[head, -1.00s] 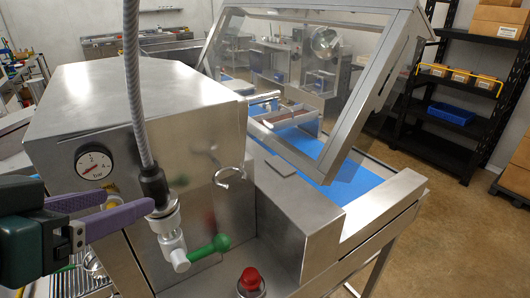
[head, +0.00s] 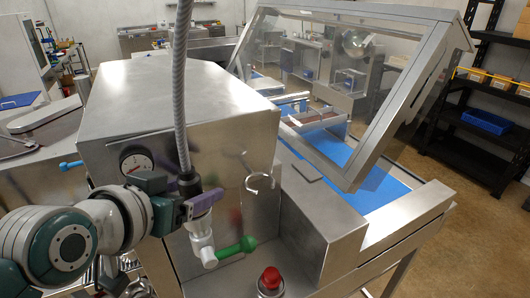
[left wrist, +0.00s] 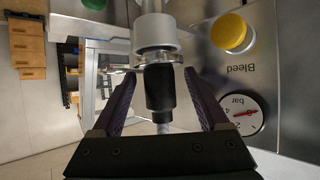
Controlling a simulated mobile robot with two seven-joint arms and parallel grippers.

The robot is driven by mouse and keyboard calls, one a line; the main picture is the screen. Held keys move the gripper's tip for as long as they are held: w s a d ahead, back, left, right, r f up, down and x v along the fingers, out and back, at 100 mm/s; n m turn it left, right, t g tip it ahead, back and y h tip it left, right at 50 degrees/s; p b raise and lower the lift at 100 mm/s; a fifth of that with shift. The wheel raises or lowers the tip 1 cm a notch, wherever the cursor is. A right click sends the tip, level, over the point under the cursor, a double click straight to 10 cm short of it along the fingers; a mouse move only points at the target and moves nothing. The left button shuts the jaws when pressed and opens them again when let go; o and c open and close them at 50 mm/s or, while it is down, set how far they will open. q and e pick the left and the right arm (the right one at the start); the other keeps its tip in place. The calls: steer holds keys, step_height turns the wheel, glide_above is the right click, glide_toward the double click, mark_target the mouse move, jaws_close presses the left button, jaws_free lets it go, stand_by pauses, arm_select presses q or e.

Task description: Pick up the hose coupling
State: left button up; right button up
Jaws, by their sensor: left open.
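The hose coupling, a black sleeve (head: 188,183) on the end of a grey hose (head: 179,90), sits upright on a metal valve fitting (head: 202,240) at the front of the steel cabinet. My left gripper (head: 190,198) is at the coupling's height, its purple fingers open around it. In the left wrist view the black coupling (left wrist: 160,88) is between the two fingers (left wrist: 160,82), with a visible gap on each side. The fingers partly hide its lower end in the head view. My right gripper is not in view.
A green valve handle (head: 236,248) is just right of the fitting, with a metal hook (head: 260,183) above it. A red button (head: 270,278) stands below. The pressure gauge (head: 136,160) is close to my left arm. The wrist view shows a yellow knob (left wrist: 235,33) marked Bleed.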

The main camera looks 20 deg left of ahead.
arm_select(q)
steer(key=shift+c, duration=0.2)
jaws_close()
stand_by(0.5)
